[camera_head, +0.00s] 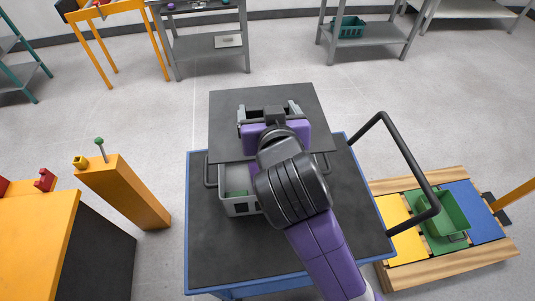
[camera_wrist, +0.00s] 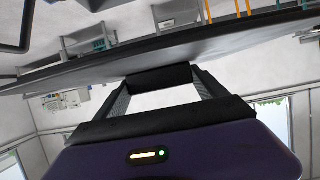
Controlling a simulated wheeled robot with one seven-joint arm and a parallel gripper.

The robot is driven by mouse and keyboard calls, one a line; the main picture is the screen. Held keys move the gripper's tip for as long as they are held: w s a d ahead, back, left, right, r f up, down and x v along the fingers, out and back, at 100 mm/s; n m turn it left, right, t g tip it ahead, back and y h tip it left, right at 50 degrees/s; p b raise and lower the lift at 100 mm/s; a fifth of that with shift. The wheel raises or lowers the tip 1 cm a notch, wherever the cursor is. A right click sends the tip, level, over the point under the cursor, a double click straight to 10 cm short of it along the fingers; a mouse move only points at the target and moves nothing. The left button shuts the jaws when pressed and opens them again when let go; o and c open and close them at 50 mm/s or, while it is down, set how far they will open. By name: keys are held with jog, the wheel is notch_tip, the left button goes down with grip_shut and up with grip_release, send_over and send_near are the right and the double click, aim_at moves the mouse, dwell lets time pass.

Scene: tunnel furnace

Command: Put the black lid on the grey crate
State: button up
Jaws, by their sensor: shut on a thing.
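The black lid (camera_head: 228,112) is a wide flat dark plate in the head view. My gripper (camera_head: 270,116) is over it, its fingers shut on the lid's handle. In the wrist view the gripper (camera_wrist: 160,85) has the dark handle bar (camera_wrist: 158,77) at its fingers, and the lid (camera_wrist: 75,72) shows nearly edge-on. The grey crate (camera_head: 240,207) stands on a blue-framed cart (camera_head: 215,255). Its near left part shows past the lid's near edge, with something green inside. The lid and my arm hide the rest. I cannot tell whether lid and crate touch.
A black push handle (camera_head: 400,165) rises at the cart's right. A wooden pallet (camera_head: 460,255) with coloured panels and a green bin (camera_head: 448,215) is right of it. An orange post (camera_head: 125,190) and orange cabinet (camera_head: 40,235) stand left. The floor behind the cart is clear.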

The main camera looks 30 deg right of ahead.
notch_tip(320, 180, down, 14)
jog(key=shift+f+b, duration=0.15)
jog(key=shift+b, duration=0.2)
jog(key=shift+f, duration=0.1)
jog(key=shift+f+b, duration=0.35)
jog(key=shift+b, duration=0.05)
jog(key=shift+f, duration=0.15)
jog(key=o, duration=1.5)
jog(key=shift+c, duration=0.2)
jog(key=r+v, duration=0.1)
jog(key=v, duration=1.1)
